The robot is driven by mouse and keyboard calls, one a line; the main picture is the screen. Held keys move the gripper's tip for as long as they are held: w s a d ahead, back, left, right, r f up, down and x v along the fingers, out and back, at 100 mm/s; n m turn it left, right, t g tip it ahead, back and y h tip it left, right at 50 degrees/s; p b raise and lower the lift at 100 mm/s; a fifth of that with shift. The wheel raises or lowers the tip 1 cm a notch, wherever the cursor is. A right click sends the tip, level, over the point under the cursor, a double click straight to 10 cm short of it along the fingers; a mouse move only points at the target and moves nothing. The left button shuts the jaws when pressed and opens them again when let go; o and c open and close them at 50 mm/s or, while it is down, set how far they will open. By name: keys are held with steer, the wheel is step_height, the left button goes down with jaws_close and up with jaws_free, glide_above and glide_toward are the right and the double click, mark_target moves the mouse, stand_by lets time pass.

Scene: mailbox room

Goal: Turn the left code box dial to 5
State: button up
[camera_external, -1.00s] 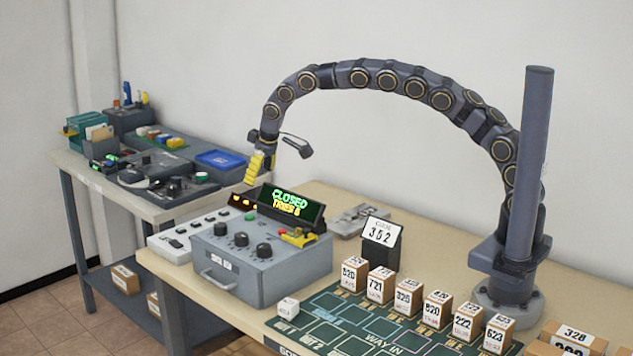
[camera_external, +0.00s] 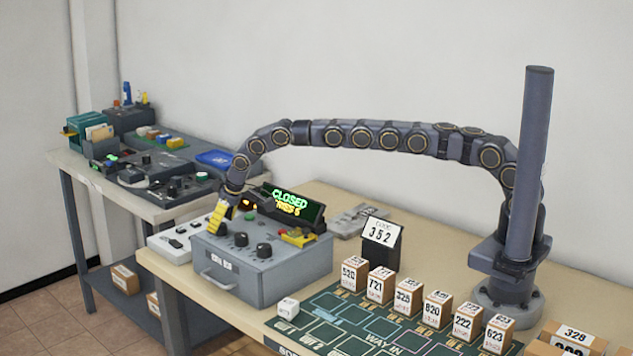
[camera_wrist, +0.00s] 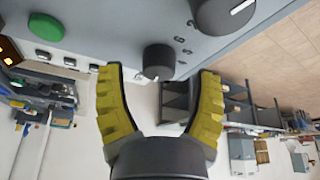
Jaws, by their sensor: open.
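The grey code box (camera_external: 270,270) stands on the near table with three black dials on its sloped top. Its display (camera_external: 292,203) reads "CLOSED" with a yellow line below, seemingly "TRIES 6". My gripper (camera_external: 214,228) is over the box's left end, at the left dial. In the wrist view the left dial (camera_wrist: 158,61) lies between the tips of my open yellow fingers (camera_wrist: 160,78), with a gap on each side. Small numbers show beside this dial, but its setting is not readable. The middle dial (camera_wrist: 222,14) is at the top, with a white pointer line. The middle dial also shows in the external view (camera_external: 241,239), beside the right dial (camera_external: 264,250).
A green button (camera_wrist: 45,27) sits on the box near the left dial. Several numbered blocks (camera_external: 410,296) line a green board (camera_external: 350,325) at the right. A white switch panel (camera_external: 172,243) lies left of the box.

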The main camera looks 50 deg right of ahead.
steer(key=shift+w+f, duration=0.2)
steer(key=shift+f, duration=0.35)
jaws_close()
steer(key=shift+f+n+g+y, duration=0.15)
steer(key=shift+n+g+y, duration=0.15)
steer(key=shift+n, duration=0.7)
steer(key=shift+n+g+y, duration=0.5)
steer(key=shift+n+y, duration=0.1)
steer(key=shift+n, duration=1.5)
